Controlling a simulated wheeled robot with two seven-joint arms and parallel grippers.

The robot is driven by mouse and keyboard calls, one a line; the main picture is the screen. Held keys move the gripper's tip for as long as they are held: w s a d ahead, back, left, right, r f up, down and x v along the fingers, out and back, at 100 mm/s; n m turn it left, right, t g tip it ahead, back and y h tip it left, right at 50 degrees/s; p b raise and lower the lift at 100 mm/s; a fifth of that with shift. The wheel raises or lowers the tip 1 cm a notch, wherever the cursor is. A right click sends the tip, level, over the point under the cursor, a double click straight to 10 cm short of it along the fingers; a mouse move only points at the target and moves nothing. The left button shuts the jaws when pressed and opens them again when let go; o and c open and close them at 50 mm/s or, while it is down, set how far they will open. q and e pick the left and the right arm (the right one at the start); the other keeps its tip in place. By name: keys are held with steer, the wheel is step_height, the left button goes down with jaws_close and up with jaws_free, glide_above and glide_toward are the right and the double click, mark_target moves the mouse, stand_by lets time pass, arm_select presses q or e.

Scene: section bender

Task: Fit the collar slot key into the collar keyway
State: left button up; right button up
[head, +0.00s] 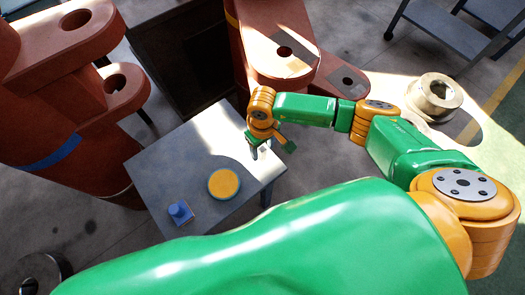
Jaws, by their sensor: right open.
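My right gripper (259,151) is above the right part of a small grey table (150,160), pointing down. It is open, and I see nothing between its fingers. A small blue block with a raised round top (180,211) sits near the table's front left corner. I cannot tell which of these is the collar slot key, and no keyway can be made out. My left gripper is not in view.
Large red-brown machine parts with round holes (90,35) stand behind and left of the table. A pale metal ring-shaped part (434,97) stands at the right. A dark step stand (455,30) is at the back right. The table's middle is clear.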

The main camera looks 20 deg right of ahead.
jaws_close()
steer(key=shift+r, duration=0.1)
